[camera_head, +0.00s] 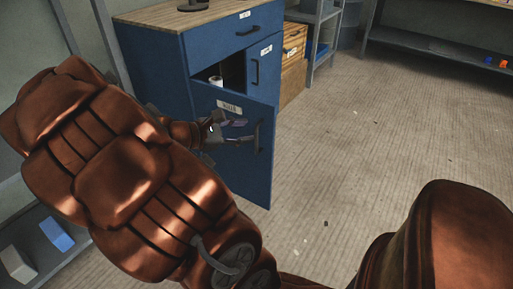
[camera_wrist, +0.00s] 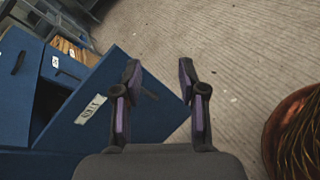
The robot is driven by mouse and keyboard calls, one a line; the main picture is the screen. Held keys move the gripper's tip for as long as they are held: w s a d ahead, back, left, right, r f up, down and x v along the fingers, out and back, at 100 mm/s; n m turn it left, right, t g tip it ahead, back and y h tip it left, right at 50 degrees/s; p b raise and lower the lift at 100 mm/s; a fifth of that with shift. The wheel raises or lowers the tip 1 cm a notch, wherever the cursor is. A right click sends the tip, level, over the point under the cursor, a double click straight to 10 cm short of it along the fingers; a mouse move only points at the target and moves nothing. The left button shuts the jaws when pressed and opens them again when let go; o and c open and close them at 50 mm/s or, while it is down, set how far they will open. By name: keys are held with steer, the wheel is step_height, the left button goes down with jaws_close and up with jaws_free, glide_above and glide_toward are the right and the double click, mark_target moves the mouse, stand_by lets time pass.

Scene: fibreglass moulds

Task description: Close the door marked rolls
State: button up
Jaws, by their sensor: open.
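The blue door marked rolls (camera_head: 235,165) stands open on the blue cabinet (camera_head: 170,62), swung out toward me. Its white label (camera_head: 230,107) and dark upright handle (camera_head: 257,136) face me. My gripper (camera_head: 243,133) is in front of the door face, near the handle, with its fingers apart. In the wrist view the fingers (camera_wrist: 161,85) are open and empty. The door (camera_wrist: 120,75) lies beyond them, its label (camera_wrist: 90,109) to the left and its handle (camera_wrist: 149,93) showing between the fingers. I cannot tell whether a finger touches the door.
A small white item (camera_head: 216,80) stands in the cabinet's dark opening. A second blue door (camera_head: 262,70) is shut, under a drawer (camera_head: 232,31). Wooden drawers (camera_head: 292,62) and grey shelving (camera_head: 318,35) stand behind. The floor (camera_head: 370,140) right of the door is clear.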

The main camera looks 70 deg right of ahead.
steer(key=w+d+f+n+t+h+b, duration=0.1)
steer(key=w+d+f+n+h+b, duration=0.25)
steer(key=d+f+b, duration=0.35)
steer(key=w+d+f+n+t+h+b, duration=0.1)
steer(key=w+d+f+n+h+b, duration=0.15)
steer(key=d+f+n+b, duration=0.5)
steer(key=shift+s+d+f+m+y+b, duration=0.15)
steer(key=shift+s+d+f+m, duration=0.2)
steer(key=shift+d, duration=0.55)
steer(key=shift+s+d+f+m+y+b, duration=0.15)
steer(key=shift+s+d+m, duration=0.3)
steer(key=shift+d, duration=0.45)
steer(key=shift+s+d+f+m+y+b, duration=0.1)
steer(key=shift+s+d+f+m, duration=0.3)
steer(key=shift+d, duration=0.5)
steer(key=shift+r, duration=0.1)
jaws_close()
